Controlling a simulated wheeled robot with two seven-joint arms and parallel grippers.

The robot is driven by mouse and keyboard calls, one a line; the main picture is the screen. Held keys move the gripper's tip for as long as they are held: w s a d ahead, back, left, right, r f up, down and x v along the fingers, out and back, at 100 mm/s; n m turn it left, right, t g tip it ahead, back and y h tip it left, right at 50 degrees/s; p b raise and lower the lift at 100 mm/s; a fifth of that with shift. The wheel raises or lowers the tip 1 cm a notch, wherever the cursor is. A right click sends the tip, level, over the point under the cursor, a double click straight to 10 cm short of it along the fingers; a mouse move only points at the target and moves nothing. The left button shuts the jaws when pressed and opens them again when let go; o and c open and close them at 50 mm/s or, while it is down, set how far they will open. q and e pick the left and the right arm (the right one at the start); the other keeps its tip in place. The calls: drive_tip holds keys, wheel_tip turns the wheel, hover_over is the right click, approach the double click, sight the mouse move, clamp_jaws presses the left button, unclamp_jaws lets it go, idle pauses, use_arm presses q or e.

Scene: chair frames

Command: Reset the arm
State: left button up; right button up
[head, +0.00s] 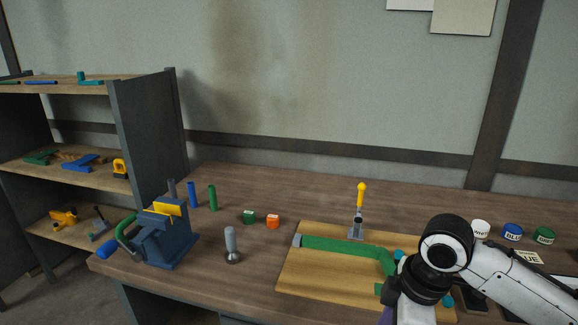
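My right arm (447,262) comes in from the right edge and bends at a dark joint over the right part of a wooden board (310,284). Its lower link runs down out of the bottom of the picture, and no fingertips show. My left arm and gripper are not in view. On the board lies a green bent frame piece (345,246), its right part partly hidden behind my arm. A clamp with an upright yellow handle (361,195) stands at the board's back edge.
A blue vise (165,238) stands at the bench's left end. Nearby are blue (193,195) and green (212,198) cylinders, small green (249,217) and orange (273,221) blocks and a grey post (231,246). Paint jars (512,232) stand at right; a shelf (75,165) stands left.

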drive_tip(key=s+a+f+m+t+y, duration=0.35)
drive_tip(key=a+f+m, duration=0.25)
drive_tip(key=a+f, duration=0.6)
drive_tip(key=s+d+f+m+t+h, duration=0.3)
drive_tip(key=s+d+f+m, duration=0.3)
drive_tip(key=s+d+f, duration=0.6)
drive_tip(key=shift+s+f+t, duration=0.15)
drive_tip(key=shift+s+t, duration=0.5)
